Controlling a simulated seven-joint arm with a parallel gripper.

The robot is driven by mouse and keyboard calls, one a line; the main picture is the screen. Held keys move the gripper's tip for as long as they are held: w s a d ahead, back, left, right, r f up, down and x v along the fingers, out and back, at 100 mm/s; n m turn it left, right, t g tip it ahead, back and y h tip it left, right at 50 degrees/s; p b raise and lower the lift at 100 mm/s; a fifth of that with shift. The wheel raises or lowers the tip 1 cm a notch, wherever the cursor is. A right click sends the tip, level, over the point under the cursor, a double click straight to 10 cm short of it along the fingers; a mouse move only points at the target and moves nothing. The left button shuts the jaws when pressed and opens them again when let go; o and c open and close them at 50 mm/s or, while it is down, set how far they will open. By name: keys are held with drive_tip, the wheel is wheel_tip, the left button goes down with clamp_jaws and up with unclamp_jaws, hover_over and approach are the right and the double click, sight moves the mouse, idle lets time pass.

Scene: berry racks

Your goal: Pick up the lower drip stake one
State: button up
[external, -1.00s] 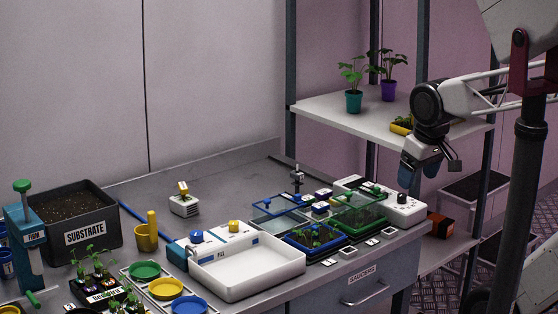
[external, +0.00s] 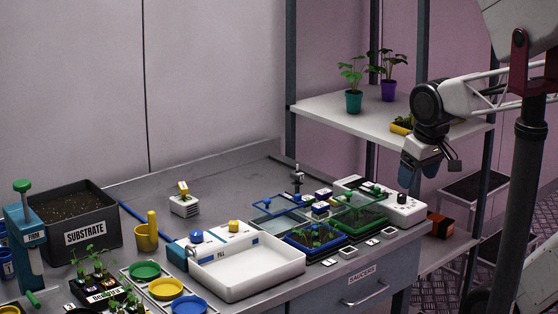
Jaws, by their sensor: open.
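No drip stake can be made out with certainty in the external view; the small parts around the seedling trays are too small to tell apart. The blue-rimmed tray (external: 314,241) holds seedlings, and the green-rimmed tray (external: 367,220) beside it holds dark soil. My gripper (external: 407,176) hangs pointing down, above and behind the right end of the bench in the picture. It is open, and nothing shows between its fingers. It is apart from the trays.
A white device with a dark knob (external: 402,199) stands at the bench's right end. A shelf (external: 340,117) with potted plants is behind. An empty white basin (external: 248,277) stands front centre, and a substrate bin (external: 103,222) at left. The back middle of the bench is mostly clear.

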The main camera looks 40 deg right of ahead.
drive_tip(key=shift+w, duration=0.1)
drive_tip(key=shift+c, duration=0.3)
drive_tip(key=w+d+n+g+h, duration=0.25)
drive_tip(key=w+n, duration=0.25)
drive_tip(key=w, duration=0.8)
drive_tip(key=n+h, duration=1.1)
drive_tip(key=n, duration=0.3)
approach(294, 173)
drive_tip(key=x, duration=0.3)
drive_tip(key=shift+d, duration=0.15)
drive_tip(key=shift+x, duration=1.3)
